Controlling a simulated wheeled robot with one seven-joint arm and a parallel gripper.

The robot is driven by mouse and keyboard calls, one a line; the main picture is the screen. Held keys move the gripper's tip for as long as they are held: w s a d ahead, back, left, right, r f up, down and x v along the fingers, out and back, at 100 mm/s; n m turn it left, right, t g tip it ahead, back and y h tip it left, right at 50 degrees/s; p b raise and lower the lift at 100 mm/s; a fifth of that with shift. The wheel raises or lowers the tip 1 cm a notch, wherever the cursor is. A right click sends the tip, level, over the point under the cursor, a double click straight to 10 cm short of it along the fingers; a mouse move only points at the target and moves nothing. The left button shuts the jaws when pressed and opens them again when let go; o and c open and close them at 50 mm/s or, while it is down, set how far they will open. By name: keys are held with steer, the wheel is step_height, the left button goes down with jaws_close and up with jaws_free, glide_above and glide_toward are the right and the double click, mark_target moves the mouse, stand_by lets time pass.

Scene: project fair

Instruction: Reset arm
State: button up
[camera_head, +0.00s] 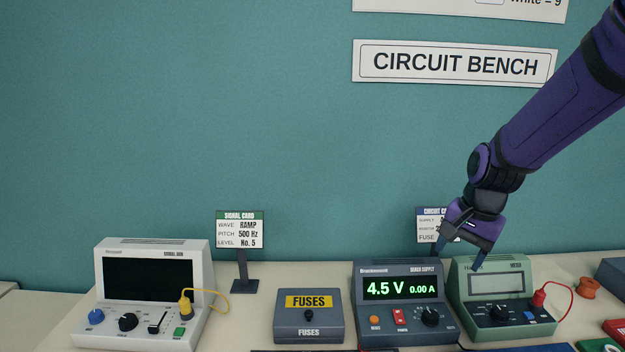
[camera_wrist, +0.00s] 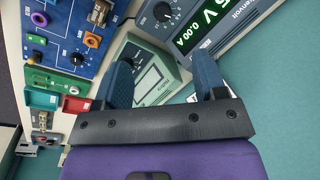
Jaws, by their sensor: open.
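My gripper (camera_head: 460,252) is at the end of my purple arm, which reaches in from the upper right in the head view. It hangs in the air in front of the circuit card and above the gap between the bench supply (camera_head: 374,265) and the green meter (camera_head: 514,262). In the wrist view my gripper (camera_wrist: 164,85) shows two blue-grey fingers spread apart with nothing held between them. The green meter (camera_wrist: 133,52) and the bench supply (camera_wrist: 185,12) show beyond the fingers.
The signal box (camera_head: 203,262), fuses box (camera_head: 280,325) and signal card (camera_head: 240,230) stand on the bench at left and middle. A red plug (camera_head: 539,298) sits on the meter. An orange spool (camera_head: 587,287) lies at right. A blue panel (camera_wrist: 55,30) shows in the wrist view.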

steer(key=s+r+n+t, duration=0.2)
steer(key=s+r+n, duration=0.2)
steer(key=s+r, duration=0.3)
steer(key=s+d+r+n+t+h, duration=0.1)
steer(key=s+r+n, duration=0.3)
steer(key=s, duration=1)
step_height(320, 180, up, 3)
steer(key=shift+d+r+n+t, duration=0.2)
steer(key=shift+n+t, duration=0.1)
steer(key=shift+t, duration=0.2)
